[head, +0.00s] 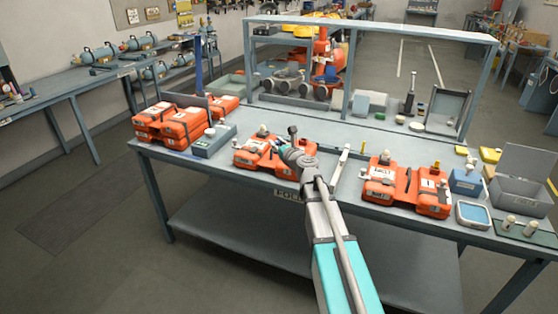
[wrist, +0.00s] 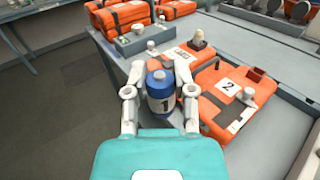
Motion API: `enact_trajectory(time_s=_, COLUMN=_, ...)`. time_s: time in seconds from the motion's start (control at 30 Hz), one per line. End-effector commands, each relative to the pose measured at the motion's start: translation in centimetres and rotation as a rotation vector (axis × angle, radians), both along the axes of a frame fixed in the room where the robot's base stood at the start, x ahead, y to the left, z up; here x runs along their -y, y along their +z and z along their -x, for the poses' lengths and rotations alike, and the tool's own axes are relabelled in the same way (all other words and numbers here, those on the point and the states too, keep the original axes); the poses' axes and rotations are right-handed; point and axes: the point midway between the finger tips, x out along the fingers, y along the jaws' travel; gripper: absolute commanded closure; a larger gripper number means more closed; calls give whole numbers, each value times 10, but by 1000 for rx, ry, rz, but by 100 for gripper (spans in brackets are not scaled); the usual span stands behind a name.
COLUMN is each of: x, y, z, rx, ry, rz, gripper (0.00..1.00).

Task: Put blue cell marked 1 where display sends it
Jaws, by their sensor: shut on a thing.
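The blue cell marked 1 (wrist: 161,92) is upright between the fingers of my gripper (wrist: 158,105) in the wrist view, with a white-grey cap on top. My gripper (head: 288,146) is shut on it, over the middle orange set (head: 246,157) in the head view. There the cell cannot be made out clearly. In the wrist view the orange set with a label 2 (wrist: 228,87) lies just right of the cell. A flat framed panel with a pale blue face (head: 473,215) lies at the right of the bench; no writing on it is readable.
Another orange set (head: 408,188) lies right of my arm. Stacked orange sets (head: 173,124) and a grey-blue box with a knob (head: 210,141) stand at the left. A blue box (head: 466,182), an open grey case (head: 522,187) and a green mat with white cylinders (head: 527,229) are at the right.

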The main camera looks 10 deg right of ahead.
Motion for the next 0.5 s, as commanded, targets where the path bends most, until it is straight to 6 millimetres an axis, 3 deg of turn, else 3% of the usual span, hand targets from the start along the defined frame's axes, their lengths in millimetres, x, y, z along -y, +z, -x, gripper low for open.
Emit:
enact_trajectory(time_s=0.37, x=20, y=-1, z=0, rx=0, ry=-28, rz=0, gripper=100)
enact_trajectory(time_s=0.5, x=35, y=-6, z=-1, rx=0, ry=-68, rz=0, gripper=100)
